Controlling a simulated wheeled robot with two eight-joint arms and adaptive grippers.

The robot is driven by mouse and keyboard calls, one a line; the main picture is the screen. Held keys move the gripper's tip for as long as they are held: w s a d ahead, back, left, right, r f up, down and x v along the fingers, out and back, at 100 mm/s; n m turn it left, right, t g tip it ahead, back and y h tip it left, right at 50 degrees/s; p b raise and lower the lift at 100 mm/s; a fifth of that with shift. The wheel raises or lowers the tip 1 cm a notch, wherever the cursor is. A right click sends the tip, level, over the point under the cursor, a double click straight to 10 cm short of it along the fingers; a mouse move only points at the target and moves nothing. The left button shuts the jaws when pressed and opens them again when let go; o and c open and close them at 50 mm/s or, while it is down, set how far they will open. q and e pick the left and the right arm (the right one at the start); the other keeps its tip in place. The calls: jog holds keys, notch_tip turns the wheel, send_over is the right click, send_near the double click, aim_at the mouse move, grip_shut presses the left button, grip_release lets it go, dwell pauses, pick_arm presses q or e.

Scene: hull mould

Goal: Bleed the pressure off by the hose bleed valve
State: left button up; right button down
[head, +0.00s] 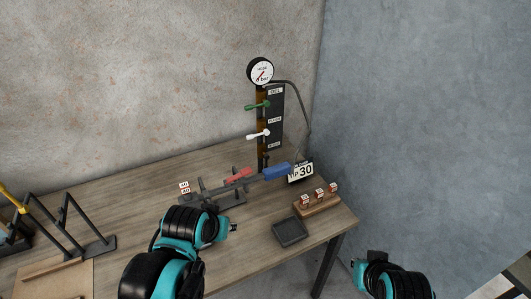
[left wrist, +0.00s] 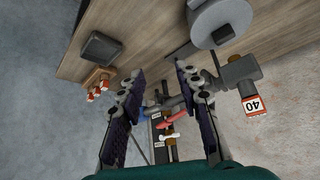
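A dark post carries a round pressure gauge (head: 260,71), a green lever (head: 257,106) and a white lever (head: 258,135). Below, a grey pipe assembly on the bench has a red handle (head: 238,174) and a blue handle (head: 277,172). I cannot tell from the labels which is the hose bleed valve. My left gripper (head: 233,227) is above the bench, in front of the pipe assembly. In the left wrist view its fingers (left wrist: 158,88) are apart and empty, with the red handle (left wrist: 172,121) and white lever (left wrist: 172,135) showing beyond them. My right gripper (head: 358,264) is low at the bottom right; its fingers are unclear.
A black tray (head: 290,232) and a wooden block (head: 317,208) with several red-and-white tags sit at the bench's right end. An HP 30 sign (head: 300,171) stands behind. A black hose (head: 304,105) hangs right of the post. Black frames (head: 82,228) stand at left.

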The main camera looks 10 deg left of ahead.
pick_arm(q)
jog(key=shift+g, duration=0.5)
jog(key=w+r+p, duration=0.2)
jog(key=w, duration=0.4)
jog(key=w+d+r+p, duration=0.1)
jog(key=w+r, duration=0.1)
jog(key=w, duration=0.4)
jog(key=w+d+r+p, duration=0.1)
jog(key=w+r+p, duration=0.1)
jog(key=w, duration=0.4)
jog(key=shift+w+d+p, duration=0.1)
jog(key=shift+d+p, duration=0.1)
jog(key=shift+p, duration=0.15)
jog(key=w+d+f+p, duration=0.2)
jog(key=w+f, duration=0.2)
jog(key=w, duration=0.5)
jog(key=g+p, duration=0.1)
send_over(266, 163)
jog(key=s, duration=0.3)
notch_tip(266, 163, down, 10)
jog(key=r, duration=0.1)
jog(key=x, duration=0.8)
jog(key=shift+s+f+b, duration=0.15)
jog(key=shift+b, duration=0.2)
grip_shut()
